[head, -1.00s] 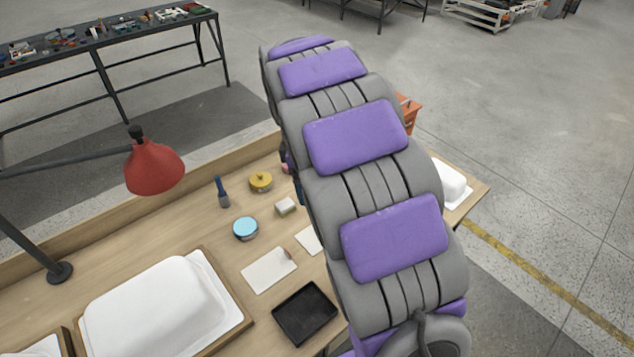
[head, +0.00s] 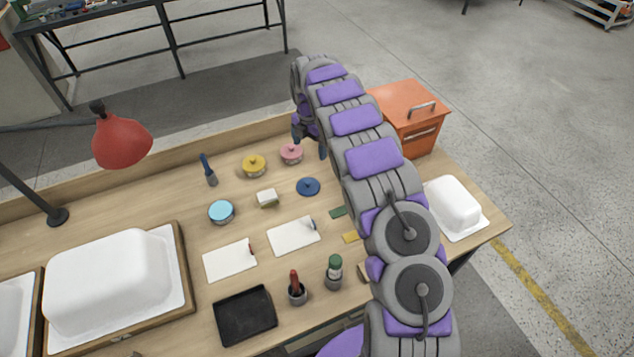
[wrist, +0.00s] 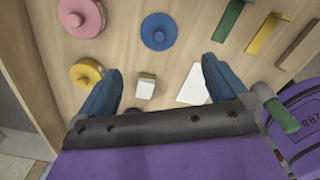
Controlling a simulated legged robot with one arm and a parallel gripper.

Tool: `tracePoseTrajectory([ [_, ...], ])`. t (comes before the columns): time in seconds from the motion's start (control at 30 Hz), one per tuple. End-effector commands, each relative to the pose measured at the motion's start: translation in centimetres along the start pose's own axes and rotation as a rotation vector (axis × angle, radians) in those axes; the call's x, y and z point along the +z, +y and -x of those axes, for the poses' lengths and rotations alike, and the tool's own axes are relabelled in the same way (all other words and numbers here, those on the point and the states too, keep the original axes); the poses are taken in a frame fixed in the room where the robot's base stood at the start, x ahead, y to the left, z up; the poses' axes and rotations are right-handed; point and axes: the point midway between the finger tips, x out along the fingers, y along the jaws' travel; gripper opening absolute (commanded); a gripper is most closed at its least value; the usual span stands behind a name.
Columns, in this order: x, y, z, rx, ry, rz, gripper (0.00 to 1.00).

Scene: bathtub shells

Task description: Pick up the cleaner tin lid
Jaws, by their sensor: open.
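Several round lidded or lid-like items lie on the wooden bench, and I cannot tell which is the cleaner tin lid. A yellow knobbed lid on a tin (head: 254,165), a pink one (head: 292,153) and a light-blue-topped tin (head: 221,211) stand there. A dark blue knobbed lid (head: 308,187) lies nearby. In the wrist view the pink lid (wrist: 81,17), blue lid (wrist: 160,31) and yellow lid (wrist: 86,74) show beyond or beside my fingers. My gripper (head: 310,141) is open and empty above the bench, its blue fingers apart in the wrist view (wrist: 160,68).
A white block (head: 267,198), white cards (head: 230,260), a black tray (head: 245,316) and a brush (head: 209,170) lie around. Bathtub shells (head: 110,285) stand left, another (head: 455,207) right. An orange box (head: 408,117) stands behind my arm. A red lamp (head: 122,140) overhangs the left side.

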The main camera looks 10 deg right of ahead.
Motion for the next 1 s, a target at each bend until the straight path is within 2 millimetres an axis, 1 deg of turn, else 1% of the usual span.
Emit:
tracePoseTrajectory([
  [0.17,-0.8,0.8,-0.9,-0.002,-0.006,0.018,1.0],
  [0.27,-1.1,1.1,-2.1,-0.005,-0.01,0.017,1.0],
  [0.37,-0.9,0.8,-3.9,-0.006,-0.006,0.016,1.0],
  [0.6,0.4,-0.2,-8.9,0.003,0.009,0.012,1.0],
  [0.73,0.6,-0.3,-11.1,0.006,0.01,0.012,1.0],
  [0.83,0.2,0.1,-12.2,0.005,0.004,0.012,1.0],
  [1.0,-0.6,0.6,-13.0,0.0,-0.005,0.015,1.0],
])
